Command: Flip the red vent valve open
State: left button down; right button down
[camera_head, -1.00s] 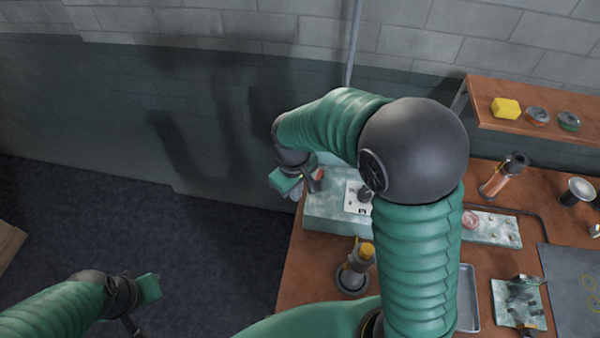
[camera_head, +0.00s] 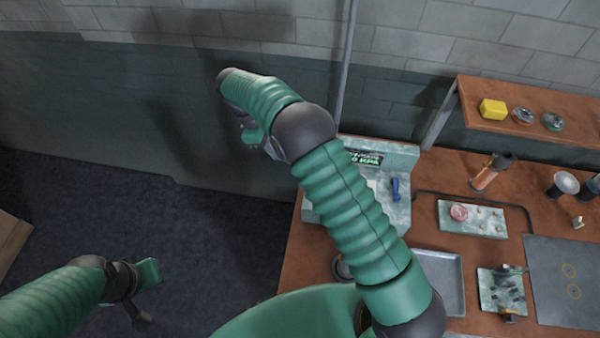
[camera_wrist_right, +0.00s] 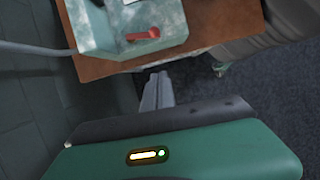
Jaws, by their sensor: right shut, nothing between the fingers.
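The red vent valve (camera_wrist_right: 143,34) shows in the right wrist view, a red handle lying roughly crosswise in the picture on the near face of a pale speckled panel box (camera_wrist_right: 100,28). In the head view my right arm hides the valve, while part of the box (camera_head: 400,154) shows behind the arm. My right gripper (camera_wrist_right: 157,90) is shut and empty, apart from the valve, out past the table edge. In the head view it (camera_head: 252,132) is left of the box and partly hidden.
A blue handle (camera_head: 395,189) sits on the box's right part. The brown bench (camera_head: 290,265) holds a grey tray (camera_head: 440,262), a speckled plate (camera_head: 485,222) and a small fixture (camera_head: 508,290). A shelf (camera_head: 475,95) is at upper right.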

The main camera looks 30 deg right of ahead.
jog(key=s+d+f+p, duration=0.5)
jog(key=f+p, duration=0.1)
jog(key=f, duration=0.3)
jog(key=shift+d+f+p, duration=0.25)
jog(key=shift+d+p, duration=0.05)
jog(key=shift+d, duration=0.05)
jog(key=shift+w, duration=0.1)
jog(key=shift+n, duration=0.3)
